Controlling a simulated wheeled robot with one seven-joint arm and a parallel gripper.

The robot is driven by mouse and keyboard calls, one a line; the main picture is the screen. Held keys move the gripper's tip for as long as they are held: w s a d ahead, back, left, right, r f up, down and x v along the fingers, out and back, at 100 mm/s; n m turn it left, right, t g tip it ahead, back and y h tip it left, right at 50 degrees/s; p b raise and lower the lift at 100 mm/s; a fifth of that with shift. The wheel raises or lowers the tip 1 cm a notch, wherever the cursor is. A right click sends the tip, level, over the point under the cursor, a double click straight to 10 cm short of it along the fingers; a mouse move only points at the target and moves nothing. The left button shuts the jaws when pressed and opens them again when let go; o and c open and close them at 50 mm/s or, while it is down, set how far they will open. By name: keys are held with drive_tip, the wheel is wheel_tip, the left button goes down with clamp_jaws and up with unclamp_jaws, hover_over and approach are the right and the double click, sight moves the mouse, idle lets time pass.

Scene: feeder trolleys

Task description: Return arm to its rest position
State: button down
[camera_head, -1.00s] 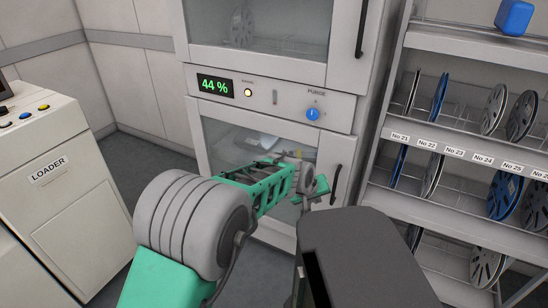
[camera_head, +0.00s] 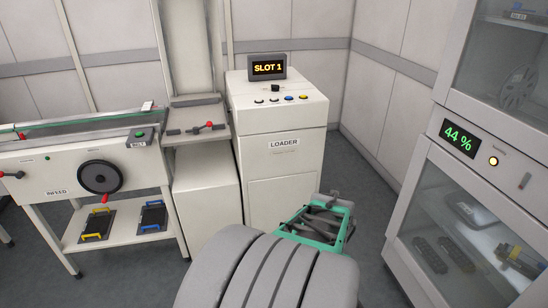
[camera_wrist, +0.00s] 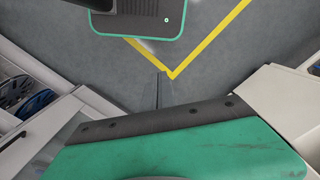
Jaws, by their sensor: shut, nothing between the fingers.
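My arm rises in the lower middle of the head view, with a large grey ribbed joint and a green open-frame link behind it. My gripper cannot be made out in that view. In the wrist view, its narrow fingers (camera_wrist: 161,78) appear together and empty, pointing down over the grey floor. The green and dark parts at the bottom of the wrist view are mine.
The white loader (camera_head: 283,175) stands ahead, its screen (camera_head: 268,67) reading SLOT 1. The infeed bench (camera_head: 60,170) is at left. The glass-door cabinet (camera_head: 418,165), reading 44 %, is close at right. Open floor (camera_head: 375,185) lies between loader and cabinet.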

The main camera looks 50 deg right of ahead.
drive_tip(key=w+a+r+n+t+h+p, duration=0.1)
drive_tip(key=w+a+r+n+t+p, duration=0.1)
drive_tip(key=w+a+r+n, duration=0.6)
drive_tip(key=w+a+r+n+t+p, duration=0.1)
drive_tip(key=w+a+r+n+p, duration=0.15)
drive_tip(key=w+a+r, duration=0.6)
drive_tip(key=w+a+f+n, duration=0.1)
drive_tip(key=w+a+n, duration=0.2)
drive_tip(key=a, duration=0.6)
drive_tip(key=shift+w+a+f+n+y+p, duration=0.2)
drive_tip(key=shift+w+a+n+y+p, duration=0.15)
drive_tip(key=shift+n, duration=0.2)
drive_tip(key=shift+d, duration=0.1)
